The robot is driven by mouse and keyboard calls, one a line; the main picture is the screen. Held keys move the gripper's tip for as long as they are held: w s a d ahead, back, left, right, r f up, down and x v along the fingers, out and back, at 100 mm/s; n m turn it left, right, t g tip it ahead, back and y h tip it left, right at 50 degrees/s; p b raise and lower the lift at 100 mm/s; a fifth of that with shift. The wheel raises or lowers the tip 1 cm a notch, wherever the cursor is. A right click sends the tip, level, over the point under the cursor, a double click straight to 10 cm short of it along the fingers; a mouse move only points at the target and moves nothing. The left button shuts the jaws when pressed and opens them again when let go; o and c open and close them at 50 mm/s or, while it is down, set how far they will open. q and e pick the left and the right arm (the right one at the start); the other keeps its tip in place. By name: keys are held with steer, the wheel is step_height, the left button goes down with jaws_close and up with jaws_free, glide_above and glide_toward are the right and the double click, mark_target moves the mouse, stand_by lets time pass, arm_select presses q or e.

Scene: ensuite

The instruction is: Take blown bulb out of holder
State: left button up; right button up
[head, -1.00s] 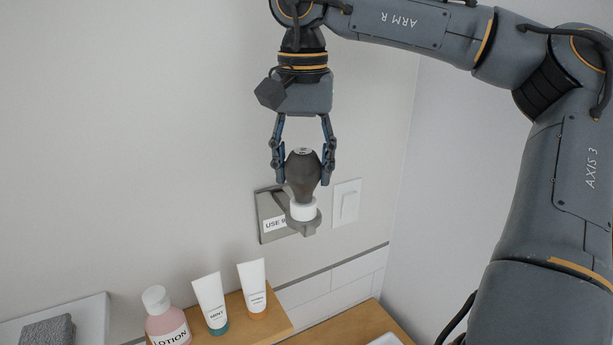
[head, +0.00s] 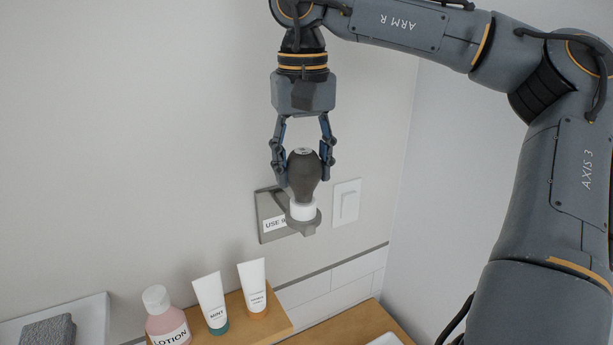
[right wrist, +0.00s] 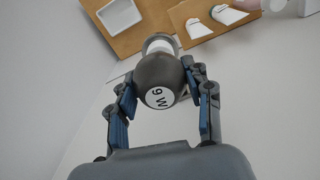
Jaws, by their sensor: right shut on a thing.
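The blown bulb (head: 304,178) is dark grey with a pale top. It stands upright, with a white collar (head: 302,211) at its base in the grey wall holder (head: 311,228). My right gripper (head: 303,172) points down from above, shut on the bulb's wide part with one finger on each side. In the right wrist view the bulb (right wrist: 157,72) shows a white round label reading "9 W" between the fingers, with part of the holder beyond. The bulb's lower end is hidden in the collar. My left gripper is not in view.
Behind the holder is a wall plate with a partly covered "USE 9" label (head: 274,224). A light switch (head: 347,203) is just right. Below, a wooden shelf (head: 272,325) carries two tubes (head: 211,301) and a pink lotion bottle (head: 167,322). A folded grey towel (head: 48,333) lies lower left.

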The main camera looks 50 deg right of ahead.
mark_target(303, 150)
stand_by(0.5)
steer(key=shift+w+d+r, duration=0.1)
steer(key=shift+w+r, duration=0.1)
steer(key=shift+r, duration=0.55)
steer(key=shift+r, duration=0.95)
steer(key=shift+r, duration=2.95)
